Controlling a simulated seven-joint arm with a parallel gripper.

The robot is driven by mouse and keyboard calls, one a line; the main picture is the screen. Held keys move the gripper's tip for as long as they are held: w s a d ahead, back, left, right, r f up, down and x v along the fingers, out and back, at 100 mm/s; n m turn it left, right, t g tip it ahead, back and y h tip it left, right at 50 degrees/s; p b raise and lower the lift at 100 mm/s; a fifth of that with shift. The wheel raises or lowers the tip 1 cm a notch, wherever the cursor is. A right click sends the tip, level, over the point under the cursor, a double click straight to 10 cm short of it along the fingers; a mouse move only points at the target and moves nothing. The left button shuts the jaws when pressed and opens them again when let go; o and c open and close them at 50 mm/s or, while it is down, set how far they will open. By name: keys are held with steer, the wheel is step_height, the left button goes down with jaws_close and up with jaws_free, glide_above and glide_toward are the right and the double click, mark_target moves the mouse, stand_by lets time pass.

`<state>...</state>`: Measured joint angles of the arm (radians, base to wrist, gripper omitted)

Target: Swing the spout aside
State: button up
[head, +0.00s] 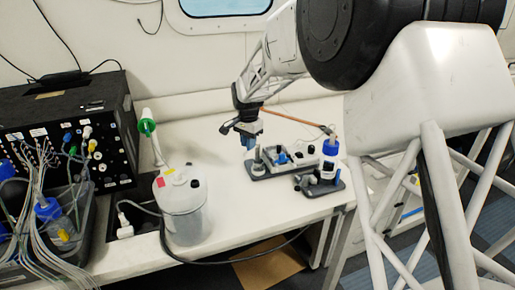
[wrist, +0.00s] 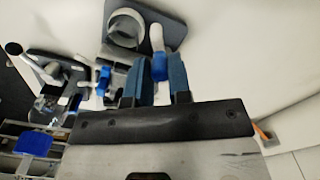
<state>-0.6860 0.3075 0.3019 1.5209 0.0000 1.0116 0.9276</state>
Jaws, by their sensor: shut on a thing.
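My gripper (head: 248,138) is above the left end of a dark-based fixture (head: 262,174) on the white bench, with blue fingers pointing down. In the wrist view, the blue fingers (wrist: 164,80) are shut on a pale, rounded rod-like part (wrist: 157,38) that shows between them. This part looks like the spout, but its joint and most of its length are hidden. A pale ring (wrist: 126,28) on a grey base lies just left of it in the wrist view.
A bottle with a blue top (head: 329,158) stands at the fixture's right. A white jug-like container (head: 184,211) stands at the bench front, left of the fixture. A black box with cables (head: 70,125) is at far left. Bare bench lies behind the container.

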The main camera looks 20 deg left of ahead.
steer(key=shift+a, duration=0.1)
stand_by(0.3)
steer(key=shift+w+a+m, duration=0.1)
steer(key=shift+a+m, duration=0.15)
steer(key=shift+m, duration=0.45)
steer(key=shift+w+a+m, duration=0.1)
steer(key=shift+a+m, duration=0.15)
steer(key=shift+m, duration=0.45)
steer(key=shift+a, duration=0.1)
steer(key=shift+w+a+m, duration=0.2)
steer(key=shift+a+m, duration=0.05)
steer(key=shift+m, duration=0.45)
steer(key=shift+w+a+m, duration=0.15)
steer(key=shift+a+m, duration=0.05)
steer(key=shift+m, duration=0.5)
steer(key=shift+w, duration=0.1)
steer(key=shift+w+a+m, duration=0.2)
steer(key=shift+m, duration=0.4)
steer(key=shift+w+a+m, duration=0.15)
steer(key=shift+m, duration=0.45)
steer(key=o, duration=0.6)
